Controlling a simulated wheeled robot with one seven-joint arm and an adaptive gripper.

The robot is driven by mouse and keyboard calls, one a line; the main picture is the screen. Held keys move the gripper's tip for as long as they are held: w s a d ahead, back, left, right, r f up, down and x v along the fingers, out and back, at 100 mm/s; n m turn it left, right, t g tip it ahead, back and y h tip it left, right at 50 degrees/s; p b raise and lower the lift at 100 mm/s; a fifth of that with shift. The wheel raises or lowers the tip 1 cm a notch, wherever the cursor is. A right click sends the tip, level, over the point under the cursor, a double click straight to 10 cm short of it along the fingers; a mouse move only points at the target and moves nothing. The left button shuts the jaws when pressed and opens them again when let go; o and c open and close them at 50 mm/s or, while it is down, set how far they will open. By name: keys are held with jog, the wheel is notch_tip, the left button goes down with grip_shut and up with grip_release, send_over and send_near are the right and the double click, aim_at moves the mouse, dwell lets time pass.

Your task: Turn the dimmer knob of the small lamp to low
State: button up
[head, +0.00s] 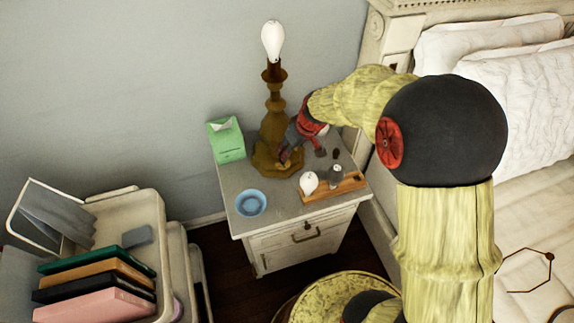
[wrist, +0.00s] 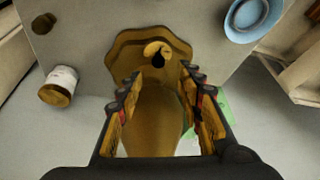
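A brass-coloured lamp (head: 275,100) with a bare white bulb stands on the nightstand. In the wrist view its brown many-sided base (wrist: 122,47) carries a small black knob-like part (wrist: 159,60) with a pale curved mark around it. My gripper (head: 291,142) is low beside the lamp's stem in the head view. In the wrist view my gripper (wrist: 160,80) is open, its fingers apart on either side of the picture of the lamp body, with the knob just beyond the tips. I cannot tell whether a finger touches the lamp. My gripper hides the knob in the head view.
On the nightstand (head: 288,218) are a green tissue box (head: 226,141), a blue bowl (head: 251,203), a wooden tray (head: 346,187) with a white bulb-shaped item (head: 309,183), and a small jar (wrist: 59,84). A bed (head: 530,185) stands right; a cart with books (head: 100,285) stands left.

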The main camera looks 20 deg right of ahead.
jog(key=shift+n, duration=0.4)
jog(key=b+x, duration=0.3)
jog(key=x, duration=0.5)
jog(key=shift+w+d, duration=0.1)
jog(key=shift+w, duration=0.05)
jog(key=shift+c, duration=0.5)
jog(key=c, duration=0.8)
grip_shut()
